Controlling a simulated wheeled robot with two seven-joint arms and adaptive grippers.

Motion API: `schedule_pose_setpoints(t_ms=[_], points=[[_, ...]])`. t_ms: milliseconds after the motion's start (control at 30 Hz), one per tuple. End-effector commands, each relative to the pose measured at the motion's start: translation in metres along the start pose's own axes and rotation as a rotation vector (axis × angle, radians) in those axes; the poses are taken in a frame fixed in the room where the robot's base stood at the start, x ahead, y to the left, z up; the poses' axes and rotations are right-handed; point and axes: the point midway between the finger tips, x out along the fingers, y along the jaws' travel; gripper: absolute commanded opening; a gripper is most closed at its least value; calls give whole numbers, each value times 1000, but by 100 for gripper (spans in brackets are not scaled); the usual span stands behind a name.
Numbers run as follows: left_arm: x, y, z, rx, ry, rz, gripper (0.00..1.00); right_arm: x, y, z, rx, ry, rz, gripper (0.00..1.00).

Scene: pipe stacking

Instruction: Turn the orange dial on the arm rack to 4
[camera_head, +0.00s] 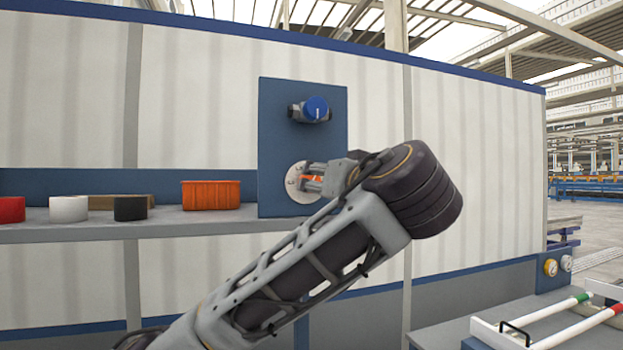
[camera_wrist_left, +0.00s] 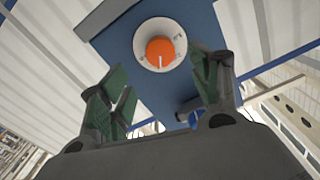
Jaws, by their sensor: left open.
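The orange dial (camera_wrist_left: 160,50) shows in the left wrist view on a round white plate with small marks, on a blue panel. A white pointer line is on its face; I cannot read the numbers. In the head view the dial (camera_head: 311,179) is partly hidden by my left gripper (camera_head: 312,180), which reaches the lower part of the blue panel (camera_head: 272,120). In the wrist view my left gripper (camera_wrist_left: 163,92) is open, its green-padded fingers apart and short of the dial, with nothing between them. My right gripper is not in view.
A blue knob (camera_head: 316,108) sits above the dial on the panel. A shelf (camera_head: 180,226) to the left holds an orange bin (camera_head: 211,195) and black, white and red cylinders. A tray with green and red tipped pipes (camera_head: 560,320) is at lower right.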

Motion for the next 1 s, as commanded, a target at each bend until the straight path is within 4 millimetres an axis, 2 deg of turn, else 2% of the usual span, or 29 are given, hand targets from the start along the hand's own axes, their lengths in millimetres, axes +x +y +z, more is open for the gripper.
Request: schedule_pose_setpoints(t_ms=[167,700,1000], points=[[10,-2,0,1,-5,-3,63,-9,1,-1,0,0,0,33],[75,-2,0,1,-6,-2,63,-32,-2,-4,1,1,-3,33],[91,-1,1,0,-4,-1,63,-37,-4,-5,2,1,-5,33]])
